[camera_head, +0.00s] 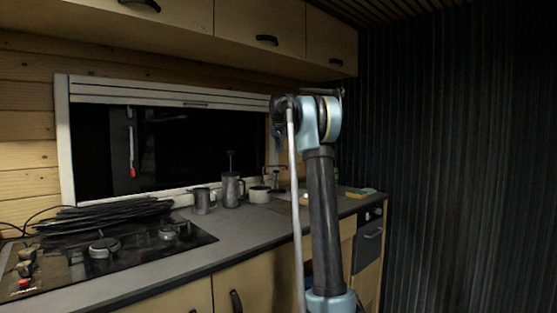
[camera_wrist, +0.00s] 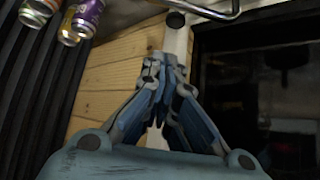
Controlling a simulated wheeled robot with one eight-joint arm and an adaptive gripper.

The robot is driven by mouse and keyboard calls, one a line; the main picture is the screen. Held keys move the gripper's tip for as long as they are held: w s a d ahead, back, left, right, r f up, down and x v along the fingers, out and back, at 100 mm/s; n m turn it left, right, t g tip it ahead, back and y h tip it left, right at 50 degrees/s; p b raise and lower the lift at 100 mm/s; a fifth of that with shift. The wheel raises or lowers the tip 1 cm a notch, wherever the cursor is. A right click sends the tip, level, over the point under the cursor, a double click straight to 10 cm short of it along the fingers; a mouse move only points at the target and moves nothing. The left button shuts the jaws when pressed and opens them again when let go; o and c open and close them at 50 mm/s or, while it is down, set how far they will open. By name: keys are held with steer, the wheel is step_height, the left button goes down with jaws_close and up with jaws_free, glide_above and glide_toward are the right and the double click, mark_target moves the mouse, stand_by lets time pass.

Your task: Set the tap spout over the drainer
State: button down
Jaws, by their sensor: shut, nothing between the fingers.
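In the wrist view my gripper (camera_wrist: 167,68) is shut and empty, its blue-grey fingers meeting in front of a pale window-frame post. A bent metal tube (camera_wrist: 220,15), which looks like the tap spout, crosses the top of that view beyond the fingertips, apart from them. A dark round knob or end shows beside it. In the head view my arm stands in front of the sink end of the counter and hides most of my gripper.
The counter (camera_head: 245,228) carries a hob (camera_head: 130,251), metal jugs (camera_head: 231,188) and a pale pot (camera_head: 259,195). Cans (camera_wrist: 84,18) show at the wrist view's top left. Cupboards (camera_head: 265,25) hang above the window.

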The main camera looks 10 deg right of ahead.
step_height(320, 180, down, 8)
steer(key=w, duration=0.2)
steer(key=shift+w, duration=0.25)
stand_by(0.6)
steer(key=shift+s+d, duration=0.1)
steer(key=shift+d, duration=0.15)
